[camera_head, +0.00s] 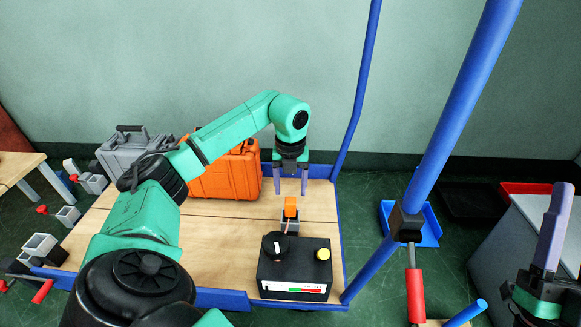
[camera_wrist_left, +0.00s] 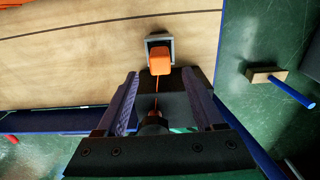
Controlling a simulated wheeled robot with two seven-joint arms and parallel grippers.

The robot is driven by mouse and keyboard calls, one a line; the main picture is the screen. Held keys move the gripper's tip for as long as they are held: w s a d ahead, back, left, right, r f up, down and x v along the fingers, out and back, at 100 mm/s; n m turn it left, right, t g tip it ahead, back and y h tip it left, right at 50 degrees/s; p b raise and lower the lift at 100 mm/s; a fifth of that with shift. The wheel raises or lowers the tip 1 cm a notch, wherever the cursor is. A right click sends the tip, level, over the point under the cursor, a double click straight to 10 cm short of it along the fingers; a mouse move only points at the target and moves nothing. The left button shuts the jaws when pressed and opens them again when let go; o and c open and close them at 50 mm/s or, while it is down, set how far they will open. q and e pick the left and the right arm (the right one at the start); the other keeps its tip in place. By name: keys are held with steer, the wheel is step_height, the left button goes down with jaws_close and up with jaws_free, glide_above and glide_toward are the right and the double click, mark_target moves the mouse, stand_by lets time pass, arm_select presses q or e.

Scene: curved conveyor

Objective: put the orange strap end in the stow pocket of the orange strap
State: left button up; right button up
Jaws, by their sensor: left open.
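The orange strap end (camera_head: 290,207) is a small orange block at the grey square holder (camera_head: 290,227) behind the black box. In the left wrist view, the strap end (camera_wrist_left: 160,62) overlaps the lower part of the grey frame (camera_wrist_left: 148,41); I cannot tell how deep it sits. A thin orange-red line runs from it towards the box. My left gripper (camera_head: 291,193) points down just above the strap end, open and empty. Its fingers (camera_wrist_left: 160,76) flank the block's near side without visible contact. My right gripper (camera_head: 552,250) is partly cut off at the right edge.
The black box (camera_head: 293,271) has a dark knob, a yellow button and a red-green gauge. Orange (camera_head: 230,174) and grey (camera_head: 135,148) cases stand at the back left. Blue posts (camera_head: 357,90) rise at the table's right. Bare wood (camera_head: 225,235) lies left of the box.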

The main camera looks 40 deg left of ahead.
arm_select(q)
step_height(320, 180, up, 3)
steer(key=shift+r+p, duration=0.1)
steer(key=shift+p, duration=0.65)
step_height(320, 180, up, 2)
steer(key=shift+r+p, duration=0.2)
steer(key=shift+p, duration=0.4)
arm_select(e)
steer(key=s+a+f+m+g+h, duration=0.1)
steer(key=f+g, duration=0.3)
steer(key=f, duration=1.1)
steer(key=s+a+f+m+g+h, duration=0.1)
steer(key=f+g, duration=0.4)
steer(key=f, duration=0.9)
steer(key=shift+s+a+f+m+h, duration=0.15)
steer(key=shift+a+f+m+h, duration=0.2)
steer(key=shift+a+h, duration=0.45)
steer(key=shift+d, duration=0.1)
